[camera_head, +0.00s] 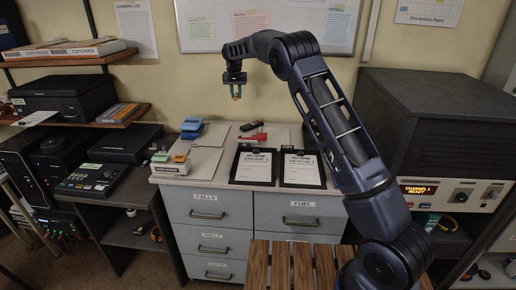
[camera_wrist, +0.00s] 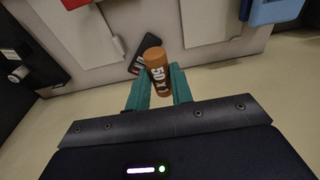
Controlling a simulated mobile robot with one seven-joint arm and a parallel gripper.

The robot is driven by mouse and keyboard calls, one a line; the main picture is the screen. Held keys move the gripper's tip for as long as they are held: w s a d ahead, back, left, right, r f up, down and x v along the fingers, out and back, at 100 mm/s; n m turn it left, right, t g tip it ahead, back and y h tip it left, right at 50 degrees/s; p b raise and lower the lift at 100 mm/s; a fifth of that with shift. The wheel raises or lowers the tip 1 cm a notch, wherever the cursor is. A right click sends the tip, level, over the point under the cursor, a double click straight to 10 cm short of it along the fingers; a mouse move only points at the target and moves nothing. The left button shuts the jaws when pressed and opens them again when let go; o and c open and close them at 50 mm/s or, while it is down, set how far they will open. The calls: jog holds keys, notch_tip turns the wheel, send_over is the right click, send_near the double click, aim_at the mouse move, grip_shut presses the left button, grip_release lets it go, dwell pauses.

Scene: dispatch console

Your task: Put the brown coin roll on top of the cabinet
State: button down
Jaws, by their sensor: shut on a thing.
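The brown coin roll (camera_wrist: 157,62) with white lettering stands between the teal fingers of my gripper (camera_wrist: 158,90) in the wrist view. My gripper is shut on it. In the head view my gripper (camera_head: 236,88) hangs in the air above the back of the cabinet, in front of the wall, with the coin roll (camera_head: 237,96) showing small and orange below the fingers. The cabinet (camera_head: 210,157) is grey with a pale top and labelled drawers. The coin roll is apart from the cabinet top.
Two clipboards (camera_head: 253,166) (camera_head: 301,170) lie on the cabinet's front half. A red object (camera_head: 252,137), a black object (camera_head: 251,125) and blue blocks (camera_head: 191,126) lie farther back. A label-topped tray (camera_head: 169,164) sits front left. Bare top shows between them. A dark radio unit (camera_head: 440,110) stands right.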

aim_at(237, 135)
jog(key=shift+s+a+f, duration=0.15)
jog(key=shift+a+f, duration=0.1)
jog(key=shift+f, duration=0.1)
notch_tip(237, 135, down, 19)
jog(key=shift+f, duration=0.2)
jog(key=shift+f, duration=0.15)
jog(key=c, duration=1.2)
grip_release()
jog(key=shift+c, duration=0.2)
